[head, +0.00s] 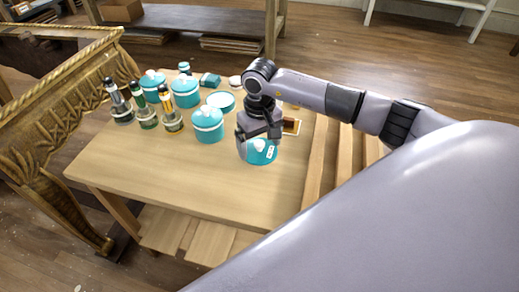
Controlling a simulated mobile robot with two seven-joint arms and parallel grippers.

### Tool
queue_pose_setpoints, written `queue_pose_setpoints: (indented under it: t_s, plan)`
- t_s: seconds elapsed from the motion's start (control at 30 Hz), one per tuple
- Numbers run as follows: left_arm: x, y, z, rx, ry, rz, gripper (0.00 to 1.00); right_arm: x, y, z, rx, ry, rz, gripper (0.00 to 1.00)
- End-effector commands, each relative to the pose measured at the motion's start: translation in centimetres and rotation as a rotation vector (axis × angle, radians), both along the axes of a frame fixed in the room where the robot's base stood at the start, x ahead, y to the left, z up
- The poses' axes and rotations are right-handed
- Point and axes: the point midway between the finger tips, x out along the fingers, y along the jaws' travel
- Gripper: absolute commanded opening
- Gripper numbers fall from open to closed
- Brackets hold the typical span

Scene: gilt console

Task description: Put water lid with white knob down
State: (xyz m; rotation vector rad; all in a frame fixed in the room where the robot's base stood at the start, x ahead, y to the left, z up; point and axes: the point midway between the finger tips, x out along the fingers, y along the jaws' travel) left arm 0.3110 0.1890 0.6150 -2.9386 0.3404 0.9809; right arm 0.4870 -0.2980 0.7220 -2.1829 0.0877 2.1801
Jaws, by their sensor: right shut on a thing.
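The teal lid (255,157) with a white knob and a small white label is at the right part of the wooden table (210,183). My right gripper (260,137) reaches down over it from above and is shut on it, with its fingers covering part of the lid's top. I cannot tell whether the lid touches the table or hangs just above it. My left gripper is not in view.
A teal canister (207,127) with a white knob stands left of my right gripper. Behind it are more teal containers (185,94) and a round teal-rimmed dish (221,101). Several bottles (171,112) stand further left. The table's front is clear. A gilt console (55,110) adjoins the left side.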

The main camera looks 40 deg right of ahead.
Motion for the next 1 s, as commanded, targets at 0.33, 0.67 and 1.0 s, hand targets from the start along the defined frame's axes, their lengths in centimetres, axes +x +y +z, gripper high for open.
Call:
queue_pose_setpoints:
  t_s: [0.33,0.67,1.0]
  plan:
    - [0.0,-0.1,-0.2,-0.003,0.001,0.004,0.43,0.0,0.0,-2.6,0.002,0.0,0.001,0.64]
    - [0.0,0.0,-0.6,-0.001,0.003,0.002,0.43,0.0,0.0,-2.9,0.001,0.001,0.001,1.0]
    - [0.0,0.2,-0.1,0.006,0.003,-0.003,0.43,0.1,0.0,-0.9,0.0,-0.004,0.002,1.0]
